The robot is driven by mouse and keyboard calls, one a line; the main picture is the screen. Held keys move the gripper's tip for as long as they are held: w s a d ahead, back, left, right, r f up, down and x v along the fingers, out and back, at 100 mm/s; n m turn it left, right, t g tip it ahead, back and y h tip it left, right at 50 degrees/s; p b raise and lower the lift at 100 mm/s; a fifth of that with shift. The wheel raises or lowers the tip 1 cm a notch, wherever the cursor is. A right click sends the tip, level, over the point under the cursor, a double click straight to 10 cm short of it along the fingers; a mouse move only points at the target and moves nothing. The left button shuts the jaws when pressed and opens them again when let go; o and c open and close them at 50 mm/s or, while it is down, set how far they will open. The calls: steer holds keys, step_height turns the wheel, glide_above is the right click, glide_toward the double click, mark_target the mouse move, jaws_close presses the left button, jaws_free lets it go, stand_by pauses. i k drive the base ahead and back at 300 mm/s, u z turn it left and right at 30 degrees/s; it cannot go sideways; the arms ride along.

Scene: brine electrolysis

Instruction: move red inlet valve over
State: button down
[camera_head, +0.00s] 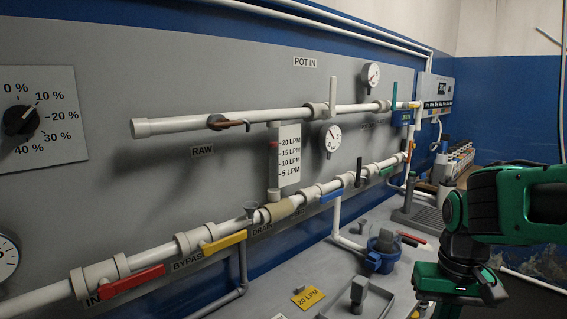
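The red inlet valve handle (132,281) is on the lower white pipe at the lower left of the head view. It lies along the pipe, pointing right and slightly up. A label starting "IN" (93,298) is partly hidden behind the pipe and handle. My green and dark arm is at the right edge, well apart from the red handle. The end of my arm, with my gripper (445,290), hangs at the lower right and is partly cut off by the frame. I cannot make out its fingertips.
A yellow handle (224,241) sits just right of the red one, and a blue handle (331,195) farther along. An upper pipe (180,124), gauges and a dial (20,120) are on the grey panel. A grey tray (372,297) and blue pump (384,248) stand on the bench.

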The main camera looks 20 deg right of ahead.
mark_target(106, 292)
steer(key=u, duration=0.65)
steer(key=k, duration=0.7)
steer(key=u, duration=0.2)
